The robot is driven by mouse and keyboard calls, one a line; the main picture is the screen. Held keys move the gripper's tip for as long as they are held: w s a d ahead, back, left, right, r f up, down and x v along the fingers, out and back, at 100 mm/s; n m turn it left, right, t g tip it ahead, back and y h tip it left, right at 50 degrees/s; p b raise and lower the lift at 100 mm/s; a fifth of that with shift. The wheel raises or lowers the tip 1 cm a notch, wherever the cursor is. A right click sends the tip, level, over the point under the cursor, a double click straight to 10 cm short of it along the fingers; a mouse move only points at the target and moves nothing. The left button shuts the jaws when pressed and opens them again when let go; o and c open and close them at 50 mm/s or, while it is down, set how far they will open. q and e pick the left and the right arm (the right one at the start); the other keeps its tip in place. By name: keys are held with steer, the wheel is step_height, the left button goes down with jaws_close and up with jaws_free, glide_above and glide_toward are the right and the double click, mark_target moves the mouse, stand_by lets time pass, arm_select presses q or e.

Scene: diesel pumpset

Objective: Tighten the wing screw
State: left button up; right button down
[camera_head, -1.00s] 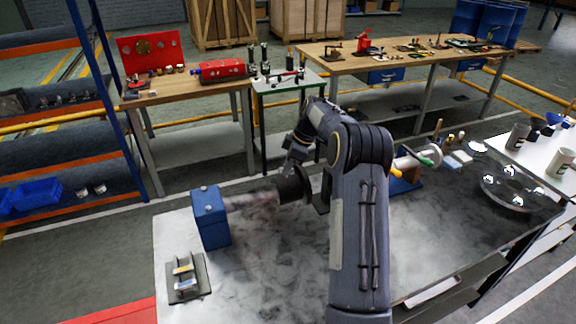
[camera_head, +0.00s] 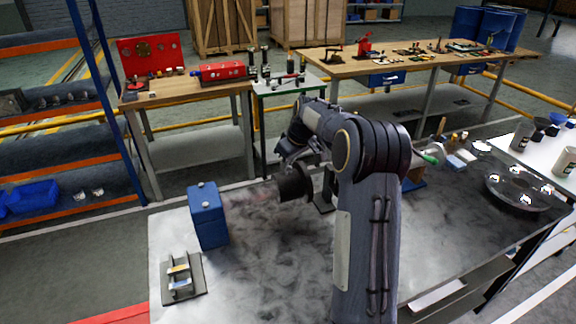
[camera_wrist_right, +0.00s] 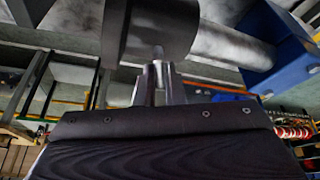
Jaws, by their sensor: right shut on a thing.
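In the head view, my right arm reaches over the bench, and its gripper (camera_head: 288,157) is at a black cylinder (camera_head: 295,184). In the right wrist view, the two fingers (camera_wrist_right: 158,80) come together on a small grey piece, apparently the wing screw (camera_wrist_right: 158,54), right at the side of the black cylinder (camera_wrist_right: 160,25). The fingers hide most of the screw, so its wings and its seating cannot be made out. My left gripper is not in view.
A blue box (camera_head: 208,220) stands left of the cylinder, with a small dark stand (camera_head: 184,280) in front. Open bench lies between box and arm.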

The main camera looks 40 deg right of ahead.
steer(key=m+h, duration=0.1)
steer(key=m, duration=0.2)
steer(key=shift+a+m, duration=0.15)
steer(key=shift+m, duration=0.25)
steer(key=m+h, duration=0.1)
steer(key=m, duration=0.2)
steer(key=shift+w+a+m+g+h, duration=0.1)
steer(key=shift+m+g+h, duration=0.2)
steer(key=shift+h, duration=0.1)
steer(key=m+g+h+p, duration=0.1)
steer(key=m, duration=0.3)
steer(key=shift+w+m+g+h+p, duration=0.1)
steer(key=shift+m+g+h+p, duration=0.4)
steer(key=shift+m, duration=1.2)
steer(key=shift+a, duration=0.1)
steer(key=c, duration=1.5)
jaws_free()
